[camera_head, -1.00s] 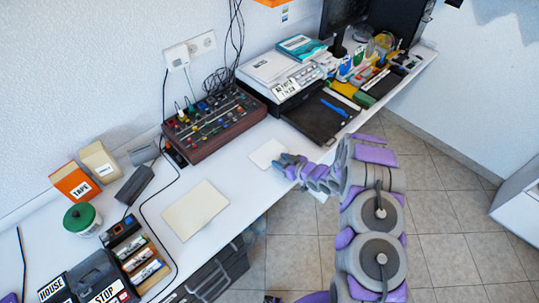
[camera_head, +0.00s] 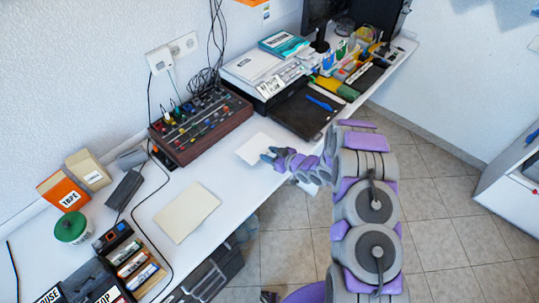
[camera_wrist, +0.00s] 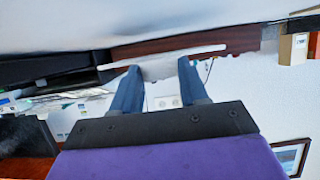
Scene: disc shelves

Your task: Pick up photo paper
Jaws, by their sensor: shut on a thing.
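The photo paper is a small white sheet (camera_head: 254,148), in front of the dark red mixer in the head view. My gripper (camera_head: 268,156) is at the sheet's right edge, shut on it. In the wrist view, which looks upside down, the white sheet (camera_wrist: 166,67) sits between the blue fingertips of my gripper (camera_wrist: 157,76) and is seen nearly edge-on. A brown strip shows between sheet and desk there, so the sheet seems slightly off the desk. The fingers hide part of it.
The mixer (camera_head: 201,124) stands close behind the sheet. A black tray (camera_head: 300,112) and a printer (camera_head: 262,75) are to the right. A larger beige sheet (camera_head: 187,212) lies on the white desk (camera_head: 232,187) at left. The desk's front edge runs below my arm.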

